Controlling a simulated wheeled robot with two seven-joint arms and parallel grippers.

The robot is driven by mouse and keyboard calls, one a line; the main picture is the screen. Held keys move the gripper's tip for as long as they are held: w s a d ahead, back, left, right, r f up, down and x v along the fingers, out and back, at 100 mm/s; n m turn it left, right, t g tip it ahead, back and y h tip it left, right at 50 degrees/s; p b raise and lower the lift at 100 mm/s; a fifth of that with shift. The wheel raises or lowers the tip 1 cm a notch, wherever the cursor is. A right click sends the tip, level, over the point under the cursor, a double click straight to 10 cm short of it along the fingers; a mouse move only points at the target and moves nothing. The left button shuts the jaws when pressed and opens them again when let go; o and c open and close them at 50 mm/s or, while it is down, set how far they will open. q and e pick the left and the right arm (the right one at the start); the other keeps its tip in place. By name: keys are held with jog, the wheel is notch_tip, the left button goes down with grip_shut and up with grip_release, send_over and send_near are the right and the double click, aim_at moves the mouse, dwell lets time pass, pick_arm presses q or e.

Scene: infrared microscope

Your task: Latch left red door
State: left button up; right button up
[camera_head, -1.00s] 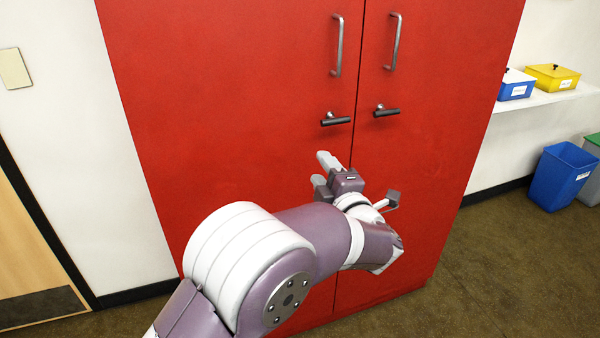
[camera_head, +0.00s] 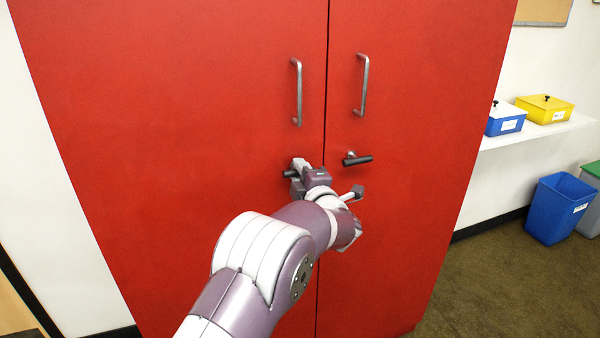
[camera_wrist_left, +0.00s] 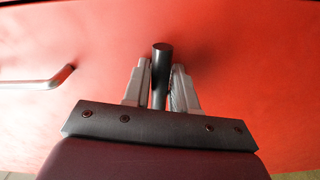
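The left red door (camera_head: 180,110) stands flush beside the right red door (camera_head: 420,110), with a thin dark seam between them. The left door's black latch handle (camera_head: 289,173) points left, roughly level, and is partly hidden by my left gripper (camera_head: 298,175). In the left wrist view, the dark handle bar (camera_wrist_left: 161,70) lies between the fingers of my left gripper (camera_wrist_left: 161,88), which sit close against both its sides. The fingers appear shut on it. My right gripper is in neither view.
The right door has its own black latch handle (camera_head: 357,159). Metal pull handles (camera_head: 297,92) (camera_head: 362,85) are above the latches. A shelf (camera_head: 535,131) with blue and yellow boxes and a blue bin (camera_head: 558,208) stand at right.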

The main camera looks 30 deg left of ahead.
pick_arm(q)
grip_shut()
jog(key=m+p, duration=0.2)
jog(key=m, duration=0.1)
jog(key=shift+r+m, duration=0.15)
jog(key=shift+m, duration=0.15)
jog(key=m+p, duration=0.3)
jog(key=m, duration=0.1)
jog(key=shift+m, duration=0.3)
jog(key=m+p, duration=0.3)
jog(key=m, duration=0.2)
jog(key=shift+p, duration=0.4)
jog(key=shift+m+p, duration=1.25)
jog(key=shift+m, duration=1.05)
jog(key=shift+f, duration=0.2)
